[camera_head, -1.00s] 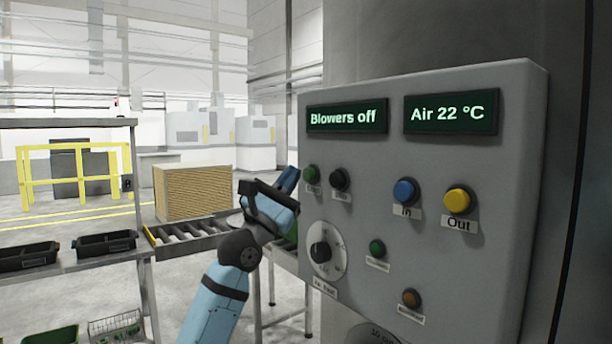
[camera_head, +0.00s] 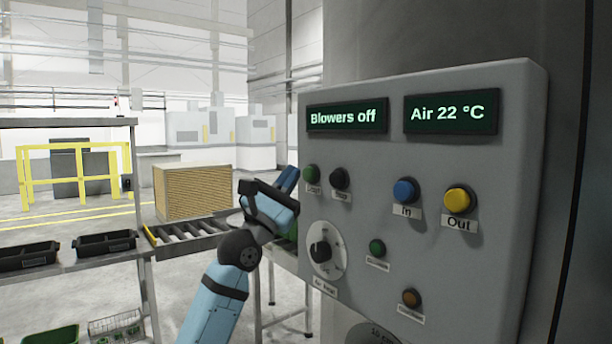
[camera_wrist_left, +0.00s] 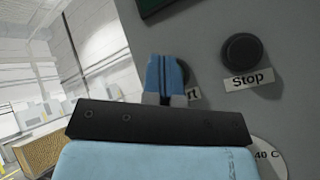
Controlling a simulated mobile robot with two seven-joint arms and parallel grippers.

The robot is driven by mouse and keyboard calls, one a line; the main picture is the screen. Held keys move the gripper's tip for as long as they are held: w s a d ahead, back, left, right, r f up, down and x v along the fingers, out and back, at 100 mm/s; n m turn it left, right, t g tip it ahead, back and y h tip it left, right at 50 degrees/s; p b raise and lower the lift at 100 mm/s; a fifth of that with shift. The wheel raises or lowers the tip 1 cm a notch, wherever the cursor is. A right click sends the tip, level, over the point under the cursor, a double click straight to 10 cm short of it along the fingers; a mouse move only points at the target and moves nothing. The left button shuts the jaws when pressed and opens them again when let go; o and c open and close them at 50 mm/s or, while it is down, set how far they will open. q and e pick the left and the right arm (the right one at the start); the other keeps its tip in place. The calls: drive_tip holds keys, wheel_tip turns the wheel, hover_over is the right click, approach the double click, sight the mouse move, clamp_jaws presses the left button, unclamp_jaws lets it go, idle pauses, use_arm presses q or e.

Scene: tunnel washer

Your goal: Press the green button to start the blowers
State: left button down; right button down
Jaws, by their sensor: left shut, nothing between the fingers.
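The control panel (camera_head: 450,150) is a grey box with a display reading "Blowers off" (camera_head: 347,117). The green start button (camera_head: 311,173) sits below that display at the panel's left, beside the black stop button (camera_head: 340,178). My left gripper (camera_head: 290,180) is shut and empty, just left of the green button. In the left wrist view its closed blue fingers (camera_wrist_left: 165,78) point at the panel and hide most of the start button and part of its label. The stop button (camera_wrist_left: 241,49) shows clear to the right there. I cannot tell whether the fingertips touch the button. My right gripper is not in view.
The panel also has a blue "In" button (camera_head: 405,191), a yellow "Out" button (camera_head: 459,200), a smaller green button (camera_head: 377,248), an amber button (camera_head: 411,298) and a rotary dial (camera_head: 321,251). A roller conveyor (camera_head: 190,240) with a brown stack (camera_head: 195,190) stands behind at left.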

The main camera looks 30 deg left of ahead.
use_arm(q)
drive_tip(key=shift+w, duration=0.1)
idle(0.7)
drive_tip(key=shift+w+d, duration=0.2)
drive_tip(key=shift+w, duration=0.1)
drive_tip(key=shift+w+d, duration=0.15)
drive_tip(key=shift+w, duration=0.3)
idle(0.8)
drive_tip(key=shift+s+p, duration=0.1)
drive_tip(key=shift+p, duration=0.2)
drive_tip(key=shift+s+a, duration=0.3)
drive_tip(key=shift+s, duration=0.45)
